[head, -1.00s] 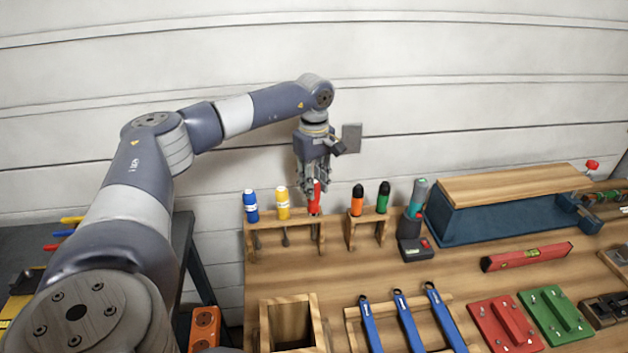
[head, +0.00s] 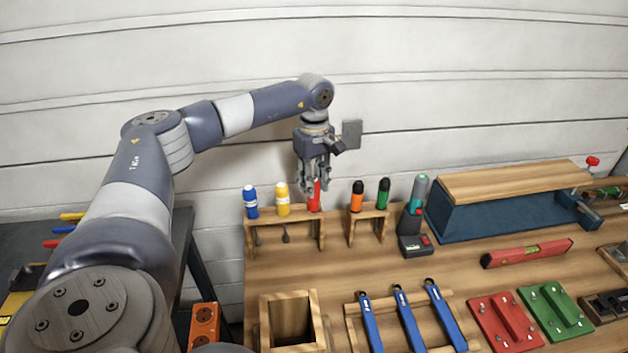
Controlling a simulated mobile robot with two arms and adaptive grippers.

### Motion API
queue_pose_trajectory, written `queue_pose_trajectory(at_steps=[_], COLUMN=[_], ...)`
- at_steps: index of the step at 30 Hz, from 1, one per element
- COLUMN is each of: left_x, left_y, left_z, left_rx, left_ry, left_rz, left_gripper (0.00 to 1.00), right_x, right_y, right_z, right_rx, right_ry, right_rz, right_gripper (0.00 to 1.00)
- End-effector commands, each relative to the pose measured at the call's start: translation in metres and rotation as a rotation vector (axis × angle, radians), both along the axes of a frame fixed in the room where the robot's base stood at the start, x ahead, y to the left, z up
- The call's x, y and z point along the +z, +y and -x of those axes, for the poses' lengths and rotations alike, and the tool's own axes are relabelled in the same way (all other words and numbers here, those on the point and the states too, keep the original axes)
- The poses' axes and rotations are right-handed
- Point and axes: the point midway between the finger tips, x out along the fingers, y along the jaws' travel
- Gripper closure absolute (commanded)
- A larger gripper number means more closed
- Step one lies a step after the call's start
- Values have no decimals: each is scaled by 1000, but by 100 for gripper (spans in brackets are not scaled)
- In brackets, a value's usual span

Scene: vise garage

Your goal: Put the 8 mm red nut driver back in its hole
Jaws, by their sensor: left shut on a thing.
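The red nut driver (head: 314,200) stands upright at the right end of a wooden rack (head: 265,222) at the back left of the bench. My left gripper (head: 315,190) points down and is shut on its red handle from above. The handle's lower part meets the rack's top board in the picture; I cannot tell how deep it sits in its hole. A blue driver (head: 250,202) and a yellow driver (head: 282,199) stand upright in the same rack. My right gripper is not in view.
A smaller rack to the right holds an orange driver (head: 356,197) and a green driver (head: 383,195), beside a teal-and-black tool (head: 416,200). An open wooden box (head: 312,303) and blue wrenches (head: 405,315) lie in front. Bare bench lies between.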

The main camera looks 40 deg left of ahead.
Motion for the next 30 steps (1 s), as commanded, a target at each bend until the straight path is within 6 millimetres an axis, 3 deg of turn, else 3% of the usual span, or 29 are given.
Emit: queue_pose_trajectory(at_steps=[15, 16, 18, 26, 28, 30], left_x=[-3, -3, -3, -3, -4, -4], left_y=[0, 0, 0, 0, 0, 0], left_z=[0, 0, 0, 0, 0, 0], left_rx=[0, 0, 0, 0, 0, 0], left_ry=[-1, -1, -1, -1, 0, 0], left_rz=[0, 0, 0, 0, 0, 0], left_gripper=[99, 67, 52, 51, 37, 37], right_x=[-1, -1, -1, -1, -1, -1], right_y=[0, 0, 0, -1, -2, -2], right_z=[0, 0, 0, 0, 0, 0], right_rx=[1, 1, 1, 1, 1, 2], right_ry=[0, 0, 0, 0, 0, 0], right_rz=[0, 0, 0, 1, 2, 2], right_gripper=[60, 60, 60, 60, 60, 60])
